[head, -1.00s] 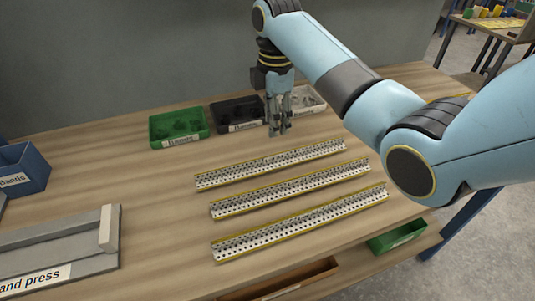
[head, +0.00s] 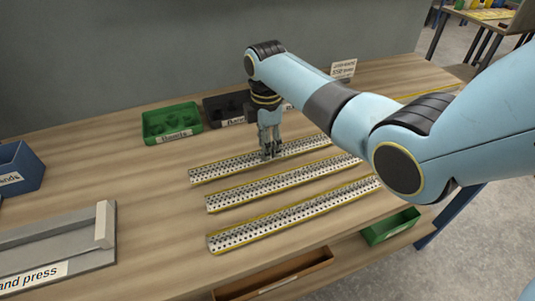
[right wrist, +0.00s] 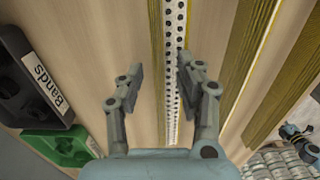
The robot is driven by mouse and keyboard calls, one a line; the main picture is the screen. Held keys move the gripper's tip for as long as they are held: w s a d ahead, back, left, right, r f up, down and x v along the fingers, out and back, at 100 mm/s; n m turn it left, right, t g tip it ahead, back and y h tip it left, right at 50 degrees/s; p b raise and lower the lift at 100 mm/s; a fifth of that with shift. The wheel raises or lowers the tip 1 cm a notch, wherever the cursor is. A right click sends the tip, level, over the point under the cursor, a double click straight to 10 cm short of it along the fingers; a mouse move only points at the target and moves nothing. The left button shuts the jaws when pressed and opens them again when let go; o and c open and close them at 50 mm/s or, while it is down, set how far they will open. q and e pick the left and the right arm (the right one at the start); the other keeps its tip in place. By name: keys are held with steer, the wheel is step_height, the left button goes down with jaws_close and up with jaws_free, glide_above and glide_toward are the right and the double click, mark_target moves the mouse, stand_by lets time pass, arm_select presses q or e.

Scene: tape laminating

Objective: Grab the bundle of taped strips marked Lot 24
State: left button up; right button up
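Three long white perforated strip bundles with yellow edges lie side by side on the table: a back one (head: 222,170), a middle one (head: 285,184) and a front one (head: 290,214). No Lot 24 marking is readable on any of them. My right gripper (head: 267,156) points down at the middle of the back bundle. In the right wrist view my right gripper (right wrist: 160,70) is open, with a finger on each side of a perforated strip (right wrist: 174,28). I cannot tell whether the fingers touch it. My left gripper is out of view.
A green bin (head: 172,123) and a black bin (head: 222,108) stand behind the bundles, with a small sign (head: 343,69) farther right. A grey hand press (head: 60,250) and a blue bin (head: 20,168) are at the left. A green tray (head: 390,227) sits below the table's front edge.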

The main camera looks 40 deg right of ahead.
jaws_close()
steer(key=shift+r, duration=0.1)
